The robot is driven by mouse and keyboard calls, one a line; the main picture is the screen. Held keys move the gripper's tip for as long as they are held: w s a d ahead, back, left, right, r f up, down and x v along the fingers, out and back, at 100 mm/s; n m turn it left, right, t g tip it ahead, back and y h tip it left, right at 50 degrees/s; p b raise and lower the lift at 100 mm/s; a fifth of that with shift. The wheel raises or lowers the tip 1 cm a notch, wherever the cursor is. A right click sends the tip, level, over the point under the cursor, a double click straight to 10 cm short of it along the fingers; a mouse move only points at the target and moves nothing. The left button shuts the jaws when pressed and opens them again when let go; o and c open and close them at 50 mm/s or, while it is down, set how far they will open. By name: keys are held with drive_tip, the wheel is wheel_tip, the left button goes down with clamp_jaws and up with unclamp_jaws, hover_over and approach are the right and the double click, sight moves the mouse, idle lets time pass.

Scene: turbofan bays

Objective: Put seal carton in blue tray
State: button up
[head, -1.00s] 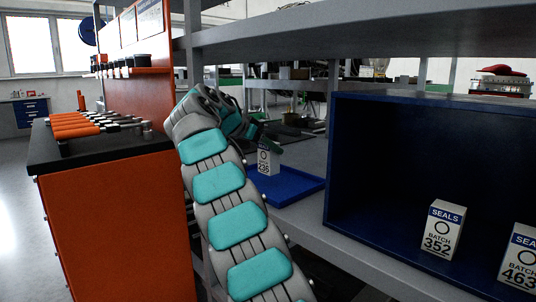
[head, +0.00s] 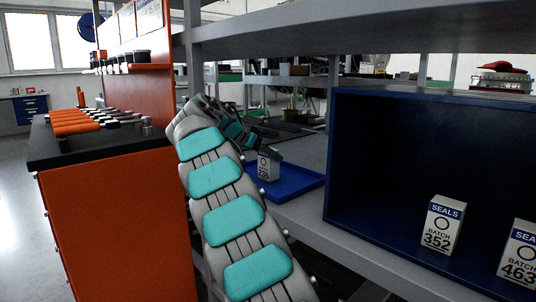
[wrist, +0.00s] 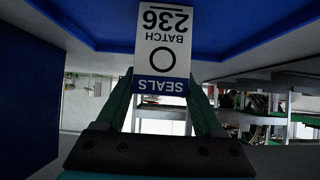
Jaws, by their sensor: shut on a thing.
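The seal carton (head: 268,166), a small white box with a blue SEALS band and batch number 236, is held at or just above the blue tray (head: 302,184) on the shelf. Whether its base touches the tray floor I cannot tell. My gripper (wrist: 162,92) is shut on the carton, with a teal finger on each side of its SEALS end in the wrist view. The carton's label (wrist: 162,45) faces the wrist camera and appears upside down there. In the head view my arm hides part of the gripper and the tray's left side.
A large dark blue bin (head: 376,150) stands right of the tray, holding a batch 352 carton (head: 441,226) and a batch 463 carton (head: 520,256). An orange cabinet (head: 115,225) is on the left. An upper shelf (head: 370,36) runs overhead.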

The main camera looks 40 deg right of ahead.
drive_tip(key=shift+f, duration=0.1)
drive_tip(key=o, duration=1.4)
drive_tip(key=shift+a+r, duration=0.1)
drive_tip(key=shift+r, duration=0.15)
drive_tip(key=v, duration=1.1)
drive_tip(key=shift+a+r+p, duration=0.25)
drive_tip(key=shift+p, duration=0.05)
